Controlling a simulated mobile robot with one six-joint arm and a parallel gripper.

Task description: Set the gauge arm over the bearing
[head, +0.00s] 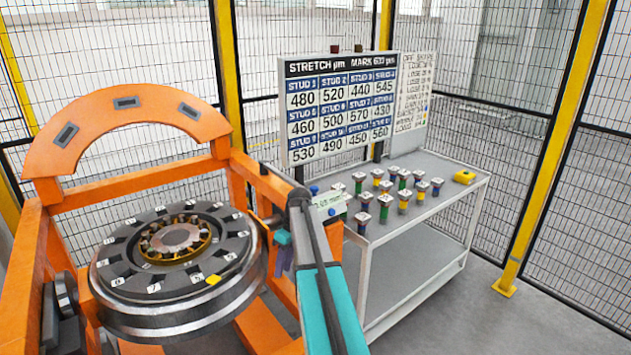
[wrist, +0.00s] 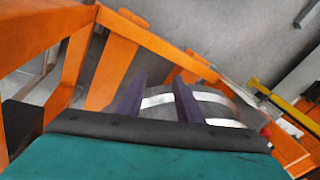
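The bearing (head: 176,241) sits in the middle of a round grey wheel disc (head: 185,310), with a ring of bolts around it and numbered marks further out. My gripper (head: 284,256) is right of the disc, low beside the orange frame. In the wrist view, its two purple fingers (wrist: 158,88) stand apart with nothing held between them; the curved silver rim shows beyond. A yellow bar (wrist: 293,112) at the right of the wrist view may be the gauge arm; I cannot tell for sure. A small readout box (head: 331,204) shows behind my arm, which hides part of that area.
An orange gantry frame (head: 45,262) with an arch (head: 128,103) surrounds the disc. Mesh fencing stands behind. Floor at right is clear.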

